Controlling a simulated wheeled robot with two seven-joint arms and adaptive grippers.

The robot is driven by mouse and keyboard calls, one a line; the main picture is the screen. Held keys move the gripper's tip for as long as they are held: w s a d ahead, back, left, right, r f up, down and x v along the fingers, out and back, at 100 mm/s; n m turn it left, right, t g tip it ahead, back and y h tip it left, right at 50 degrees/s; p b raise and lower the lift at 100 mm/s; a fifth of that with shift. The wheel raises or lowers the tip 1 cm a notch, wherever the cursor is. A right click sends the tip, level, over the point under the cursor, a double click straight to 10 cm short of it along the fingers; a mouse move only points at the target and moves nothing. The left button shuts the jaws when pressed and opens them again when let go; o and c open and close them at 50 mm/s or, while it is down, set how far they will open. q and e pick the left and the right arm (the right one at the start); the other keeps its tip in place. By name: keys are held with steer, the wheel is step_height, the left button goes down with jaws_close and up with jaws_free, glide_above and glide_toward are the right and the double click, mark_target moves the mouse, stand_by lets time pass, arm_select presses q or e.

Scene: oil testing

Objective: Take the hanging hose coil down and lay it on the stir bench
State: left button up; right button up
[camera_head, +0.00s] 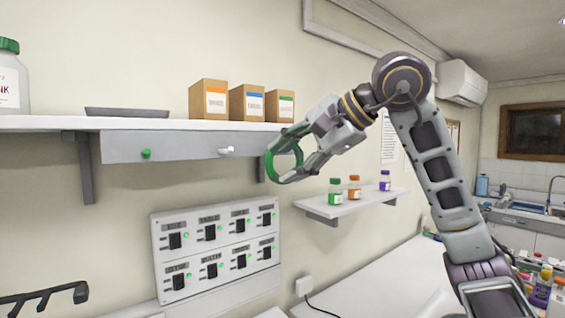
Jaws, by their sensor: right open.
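A green hose coil (269,171) is a ring near the right end of the rail under the upper shelf. What holds it up is hidden or too small to tell. My right gripper (290,153) reaches in from the right, its fingers open at the coil's right side and overlapping the ring in the picture. I cannot tell whether they touch it. A white bench top (375,282) lies below at the right; I cannot tell whether it is the stir bench. My left gripper is not in view.
The peg rail (185,147) carries a green peg (146,154) and a white peg (226,150). Above it are several boxes, a tray and a jar. A small shelf (350,204) holds three bottles below my gripper. A switch panel (215,250) is at lower left.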

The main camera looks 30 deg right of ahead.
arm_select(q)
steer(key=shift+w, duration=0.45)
arm_select(e)
steer(key=s+d+r+m+h, duration=0.1)
steer(key=s+d+r+h, duration=0.1)
steer(key=d, duration=0.5)
steer(key=shift+s+r+m+t+h, duration=0.2)
steer(key=shift+r+m+t+h, duration=0.15)
steer(key=shift+h, duration=0.35)
steer(key=shift+w+f, duration=0.1)
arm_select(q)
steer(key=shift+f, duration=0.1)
arm_select(e)
steer(key=x, duration=0.8)
steer(key=shift+w, duration=0.15)
steer(key=shift+f, duration=0.15)
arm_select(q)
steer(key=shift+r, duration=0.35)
arm_select(e)
steer(key=x, duration=0.5)
steer(key=shift+w+a, duration=0.1)
steer(key=shift+a, duration=0.1)
